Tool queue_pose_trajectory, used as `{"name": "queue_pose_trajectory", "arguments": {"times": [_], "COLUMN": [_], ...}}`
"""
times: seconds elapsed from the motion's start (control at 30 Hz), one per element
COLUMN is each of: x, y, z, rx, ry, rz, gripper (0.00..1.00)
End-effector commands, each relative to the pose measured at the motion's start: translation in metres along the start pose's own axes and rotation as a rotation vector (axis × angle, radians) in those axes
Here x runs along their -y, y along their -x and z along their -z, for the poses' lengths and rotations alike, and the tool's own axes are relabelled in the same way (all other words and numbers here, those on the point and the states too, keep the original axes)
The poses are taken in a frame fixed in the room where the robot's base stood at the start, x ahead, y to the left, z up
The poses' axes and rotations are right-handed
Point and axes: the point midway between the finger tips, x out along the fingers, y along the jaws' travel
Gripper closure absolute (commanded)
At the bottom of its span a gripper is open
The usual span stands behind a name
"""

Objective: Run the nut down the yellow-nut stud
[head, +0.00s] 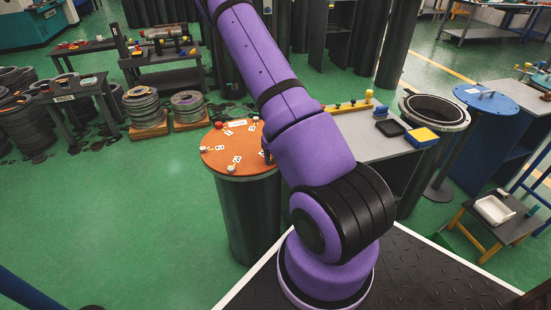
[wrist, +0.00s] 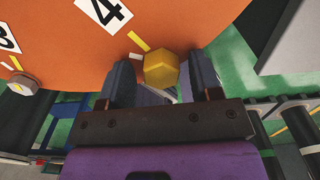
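A yellow hex nut (wrist: 161,66) sits at the rim of the orange flange (wrist: 190,22), beside the label "4" and a yellow mark, in the wrist view. My gripper (wrist: 162,80) is open, with one dark finger on each side of the nut. A narrow gap shows between the nut and each finger. The stud under the nut cannot be seen. In the head view the orange flange (head: 215,153) tops a dark upright cylinder. My purple arm covers its right part, and the yellow nut and my gripper are hidden there.
A grey nut (wrist: 23,83) sits farther left on the flange rim in the wrist view. An open cylinder (head: 435,108) and a blue-topped cylinder (head: 486,98) stand beyond.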

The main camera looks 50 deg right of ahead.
Motion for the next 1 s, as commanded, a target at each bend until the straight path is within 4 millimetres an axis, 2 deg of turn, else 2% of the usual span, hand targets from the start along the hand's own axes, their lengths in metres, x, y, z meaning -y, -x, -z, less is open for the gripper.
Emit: {"name": "queue_pose_trajectory", "arguments": {"times": [0.17,1.0], "x": [0.000,0.000], "y": [0.002,0.057], "z": [0.000,0.000], "rx": [0.001,0.001], "ry": [0.002,0.003], "rz": [0.000,0.000], "gripper": [0.42,0.42]}}
